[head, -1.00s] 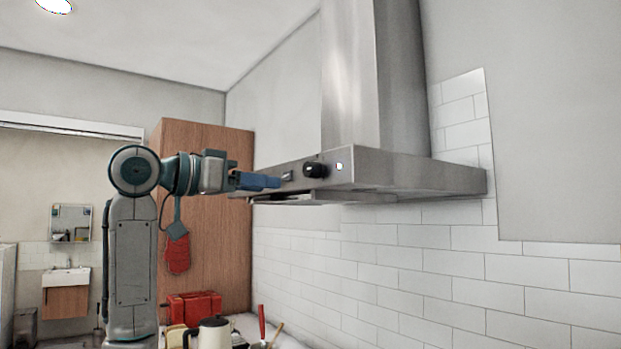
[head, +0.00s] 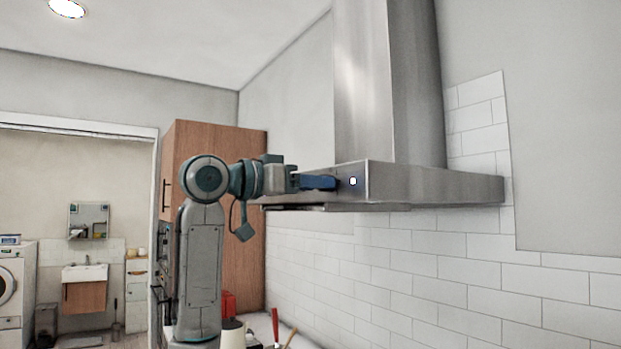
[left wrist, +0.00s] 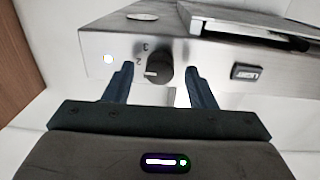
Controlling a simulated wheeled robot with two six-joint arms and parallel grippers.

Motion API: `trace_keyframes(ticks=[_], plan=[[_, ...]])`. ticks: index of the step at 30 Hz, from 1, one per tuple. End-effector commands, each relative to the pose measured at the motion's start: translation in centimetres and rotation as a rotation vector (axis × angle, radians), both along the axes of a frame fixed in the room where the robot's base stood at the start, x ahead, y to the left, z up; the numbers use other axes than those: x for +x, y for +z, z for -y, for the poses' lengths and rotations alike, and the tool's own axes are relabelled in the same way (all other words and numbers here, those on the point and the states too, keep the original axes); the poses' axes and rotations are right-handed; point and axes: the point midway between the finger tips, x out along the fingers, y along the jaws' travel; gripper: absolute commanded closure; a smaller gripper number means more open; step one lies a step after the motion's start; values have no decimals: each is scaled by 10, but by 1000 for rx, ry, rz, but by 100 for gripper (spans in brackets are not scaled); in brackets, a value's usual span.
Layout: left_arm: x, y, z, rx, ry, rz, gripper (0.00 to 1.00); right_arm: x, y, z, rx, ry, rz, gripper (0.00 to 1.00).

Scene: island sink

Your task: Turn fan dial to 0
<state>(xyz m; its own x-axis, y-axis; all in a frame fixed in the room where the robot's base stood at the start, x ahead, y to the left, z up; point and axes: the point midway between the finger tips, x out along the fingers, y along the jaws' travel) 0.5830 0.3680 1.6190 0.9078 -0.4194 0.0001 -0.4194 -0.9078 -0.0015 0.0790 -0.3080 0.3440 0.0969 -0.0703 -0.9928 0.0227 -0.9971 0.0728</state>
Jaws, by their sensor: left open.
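The black fan dial (left wrist: 159,68) sits on the front panel of the steel range hood (head: 430,185). In the left wrist view its white mark points left, and the printed numbers 2 and 3 show at its upper left. My left gripper (left wrist: 158,82) is open, with one blue finger on each side of the dial; I cannot tell whether they touch it. In the head view the left gripper (head: 333,182) is at the hood's front panel and hides the dial. My right gripper is not in view.
A wooden cabinet (head: 215,150) stands behind my left arm. Counter items, including a red-handled utensil (head: 276,325), are below.

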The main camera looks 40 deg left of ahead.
Motion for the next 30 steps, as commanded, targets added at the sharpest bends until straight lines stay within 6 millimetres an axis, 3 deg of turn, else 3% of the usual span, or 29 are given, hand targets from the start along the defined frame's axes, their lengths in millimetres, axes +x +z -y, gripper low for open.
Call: trace_keyframes(ticks=[8,12,15,30], plan=[[1,0,0,0,0,0,51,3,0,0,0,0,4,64],[1,0,0,0,0,0,79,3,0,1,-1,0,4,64],[1,0,0,0,0,0,94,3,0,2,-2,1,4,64],[1,-1,0,-129,0,-53,94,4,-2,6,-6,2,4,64]])
